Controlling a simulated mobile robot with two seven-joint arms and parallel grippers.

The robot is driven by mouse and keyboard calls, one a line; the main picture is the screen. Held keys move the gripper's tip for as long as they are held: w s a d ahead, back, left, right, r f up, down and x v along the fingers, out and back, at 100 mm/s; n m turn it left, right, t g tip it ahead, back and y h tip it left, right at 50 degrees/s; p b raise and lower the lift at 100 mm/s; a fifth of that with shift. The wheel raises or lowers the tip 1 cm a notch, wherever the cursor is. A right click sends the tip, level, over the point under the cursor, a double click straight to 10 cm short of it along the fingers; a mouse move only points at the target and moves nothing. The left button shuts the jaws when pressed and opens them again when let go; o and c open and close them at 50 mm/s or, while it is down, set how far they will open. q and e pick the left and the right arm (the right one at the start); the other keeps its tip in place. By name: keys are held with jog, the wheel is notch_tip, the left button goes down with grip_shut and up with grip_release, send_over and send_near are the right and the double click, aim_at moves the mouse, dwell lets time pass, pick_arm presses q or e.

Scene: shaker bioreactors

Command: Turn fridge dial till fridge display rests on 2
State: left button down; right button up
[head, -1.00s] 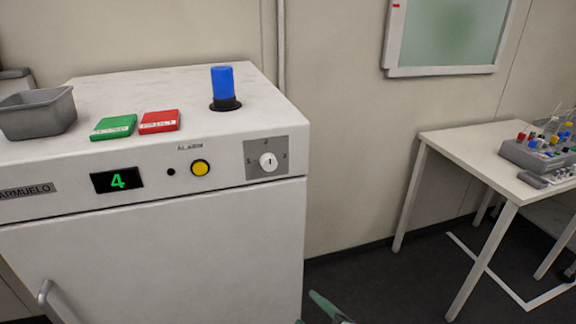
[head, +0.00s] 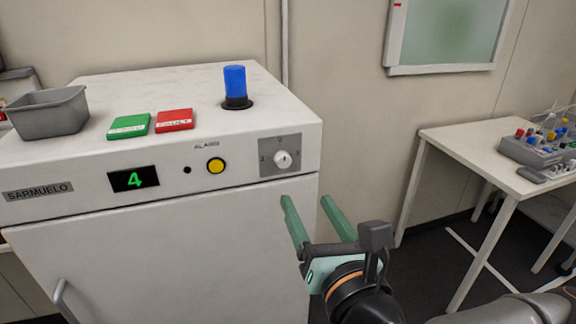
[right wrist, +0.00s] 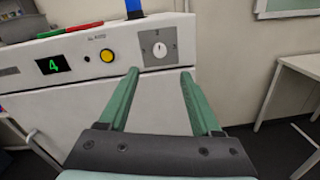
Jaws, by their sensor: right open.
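The fridge dial (head: 283,160) is a white round knob on a grey plate with position marks, at the right end of the fridge's front panel. It also shows in the right wrist view (right wrist: 159,50). The fridge display (head: 134,179) reads a green 4; it shows in the right wrist view (right wrist: 53,65) too. My right gripper (head: 305,201) has two green fingers spread apart and empty. It is below and in front of the dial, not touching it. In the right wrist view the dial appears beyond and between the fingertips. My left gripper is not in view.
A yellow alarm button (head: 215,166) sits left of the dial. A blue beacon (head: 235,86), a red block (head: 175,119), a green block (head: 129,126) and a grey bin (head: 47,112) stand on the fridge top. A white table (head: 470,150) with lab items is at right.

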aim_at(285, 162)
jog(key=p+x, duration=0.2)
jog(key=x, duration=1)
grip_shut()
dwell(0.3)
